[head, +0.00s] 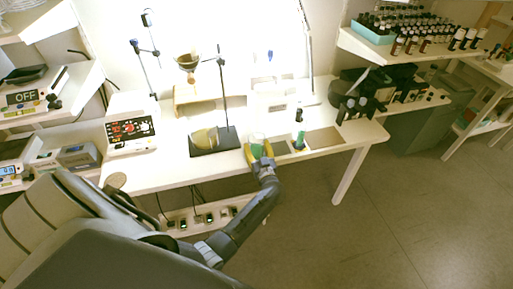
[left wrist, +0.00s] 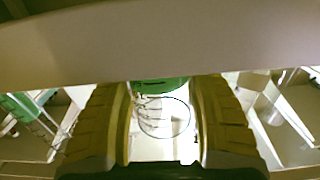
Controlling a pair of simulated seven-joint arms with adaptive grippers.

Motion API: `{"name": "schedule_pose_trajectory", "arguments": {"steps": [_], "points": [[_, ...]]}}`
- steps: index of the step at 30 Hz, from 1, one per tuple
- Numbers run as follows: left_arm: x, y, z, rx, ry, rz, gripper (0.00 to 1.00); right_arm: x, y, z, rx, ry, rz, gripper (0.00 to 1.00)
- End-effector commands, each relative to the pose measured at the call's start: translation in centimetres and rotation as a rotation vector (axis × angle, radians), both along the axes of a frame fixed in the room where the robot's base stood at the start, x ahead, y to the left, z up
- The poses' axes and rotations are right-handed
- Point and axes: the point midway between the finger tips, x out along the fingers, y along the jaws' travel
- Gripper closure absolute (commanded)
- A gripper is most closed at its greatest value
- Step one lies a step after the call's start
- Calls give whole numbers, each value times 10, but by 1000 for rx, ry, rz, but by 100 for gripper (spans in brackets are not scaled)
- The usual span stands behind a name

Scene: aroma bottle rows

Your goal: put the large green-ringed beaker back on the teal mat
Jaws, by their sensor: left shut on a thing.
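The green-ringed beaker is clear glass and shows at the front edge of the white table in the head view (head: 257,138). In the left wrist view its green band (left wrist: 160,86) and round glass rim sit between two yellow fingers. My left gripper (head: 261,153) is shut on the beaker, with a finger on each side. I cannot tell whether the beaker's base touches the table. The teal mat cannot be made out clearly; the gripper and beaker may cover part of it. My right gripper is not in view.
A black stand base (head: 214,140) with a yellowish flask (head: 203,137) is left of the beaker. A hotplate-like device (head: 131,131) is farther left.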

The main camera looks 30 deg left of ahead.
Motion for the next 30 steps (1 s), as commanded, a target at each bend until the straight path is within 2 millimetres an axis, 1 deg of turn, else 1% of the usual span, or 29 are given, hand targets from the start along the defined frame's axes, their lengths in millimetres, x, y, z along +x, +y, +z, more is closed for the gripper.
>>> {"name": "schedule_pose_trajectory", "arguments": {"steps": [8, 9, 14, 21, 24, 30], "points": [[0, 0, -2, 1, 0, 0, 82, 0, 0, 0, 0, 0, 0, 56], [0, 0, -2, 1, 0, 0, 39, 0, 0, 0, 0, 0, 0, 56], [0, 0, -2, 1, 1, 0, 21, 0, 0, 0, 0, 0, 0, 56], [0, 0, -2, 1, 1, 0, 21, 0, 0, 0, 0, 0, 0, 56], [0, 0, 1, -1, -1, 0, 21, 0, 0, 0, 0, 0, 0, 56], [-18, -20, -1, -4, 2, -1, 21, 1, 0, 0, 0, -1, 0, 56]]}}
